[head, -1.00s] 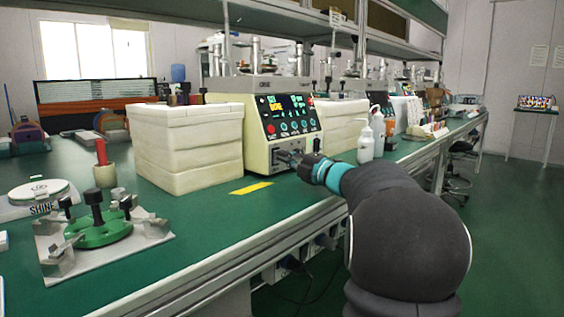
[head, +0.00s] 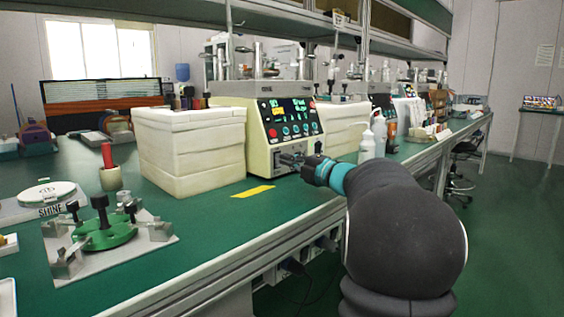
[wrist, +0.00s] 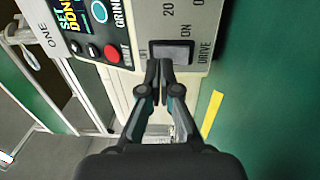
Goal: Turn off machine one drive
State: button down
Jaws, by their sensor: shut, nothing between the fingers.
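Machine one (head: 258,160) is a cream box with a dark panel, a lit display and several buttons, standing on the green bench. Its panel also shows in the wrist view (wrist: 122,12), turned sideways, with a red START button (wrist: 112,54). A light drive switch plate (wrist: 176,52) lies beside the words ON and DRIVE. My gripper (head: 288,159) is at the lower front of the machine. In the wrist view my gripper (wrist: 159,64) is shut and empty, its tips over the edge of the switch plate. The tips hide part of the switch; I cannot tell its position or whether they touch.
White block stacks (head: 190,150) stand left of the machine and behind its right side. A white bottle (head: 367,146) stands to the right. A yellow strip (head: 253,191) lies on the bench in front. A green fixture (head: 103,234) sits at the near left.

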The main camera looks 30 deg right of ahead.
jog(key=v, duration=0.4)
jog(key=r+v, duration=0.1)
jog(key=v, duration=0.3)
jog(key=r+v, duration=0.1)
jog(key=v, duration=0.3)
jog(key=shift+s+d+r, duration=0.2)
jog(key=shift+s+d, duration=0.05)
